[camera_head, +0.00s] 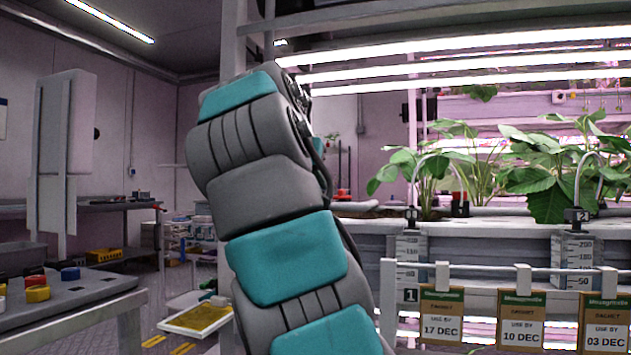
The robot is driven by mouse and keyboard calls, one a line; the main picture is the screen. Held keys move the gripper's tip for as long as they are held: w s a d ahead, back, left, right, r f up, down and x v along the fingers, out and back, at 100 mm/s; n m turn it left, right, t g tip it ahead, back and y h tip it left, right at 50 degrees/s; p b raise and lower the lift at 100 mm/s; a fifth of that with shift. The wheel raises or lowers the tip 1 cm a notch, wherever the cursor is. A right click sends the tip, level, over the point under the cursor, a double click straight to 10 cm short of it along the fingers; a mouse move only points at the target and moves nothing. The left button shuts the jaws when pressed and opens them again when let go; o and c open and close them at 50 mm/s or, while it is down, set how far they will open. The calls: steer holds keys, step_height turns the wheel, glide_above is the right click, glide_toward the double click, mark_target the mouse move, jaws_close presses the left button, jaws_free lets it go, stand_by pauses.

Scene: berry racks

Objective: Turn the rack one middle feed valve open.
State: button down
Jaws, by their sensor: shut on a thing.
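My arm, grey and teal, rises through the middle of the head view and bends away at the top. My gripper is not visible; it is hidden behind the arm or out of frame. The berry rack stands at the right, with a long white trough (500,228) holding leafy plants (545,170). Small black fittings sit on the trough's front edge, one at the left (411,216) and one marked 2 at the right (577,216), each with a thin curved tube above it. I cannot pick out the middle feed valve or its handle position.
A white rail (500,268) in front of the trough carries dated sachets (442,315). A plate marked 1 (411,295) is at its left. A grey table (75,295) with coloured knobs stands at the left. A yellow-topped tray (200,318) lies low behind it.

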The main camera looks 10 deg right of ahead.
steer(key=shift+s+d+n+t, duration=0.1)
steer(key=shift+n+t, duration=0.2)
steer(key=shift+f+n+y+b, duration=0.1)
steer(key=shift+n+y+b, duration=0.25)
steer(key=shift+y, duration=0.25)
steer(key=shift+s+d+n+t+y+b, duration=0.15)
steer(key=shift+n+t+y+b, duration=0.35)
steer(key=shift+n+y, duration=0.5)
steer(key=n+y+p, duration=0.2)
steer(key=n+y, duration=0.1)
steer(key=d+n+g+y+p, duration=0.1)
steer(key=n+y+p, duration=0.2)
steer(key=y, duration=0.1)
steer(key=d+r+n+y+p, duration=0.1)
steer(key=n+y+p, duration=0.1)
steer(key=n+y, duration=0.1)
steer(key=shift+w+g+y, duration=0.35)
steer(key=shift+g+y, duration=0.05)
steer(key=n+y+p, duration=0.1)
steer(key=n+g+y+p, duration=0.1)
steer(key=p, duration=0.1)
steer(key=n+g+p, duration=0.1)
steer(key=shift+w+d+f+n+y, duration=0.2)
steer(key=shift+d+f+n+y, duration=0.05)
steer(key=shift+y, duration=0.15)
steer(key=shift+f+n+g+y+p, duration=0.15)
steer(key=shift+n+g+y+p, duration=0.15)
steer(key=shift+n+g+p, duration=0.3)
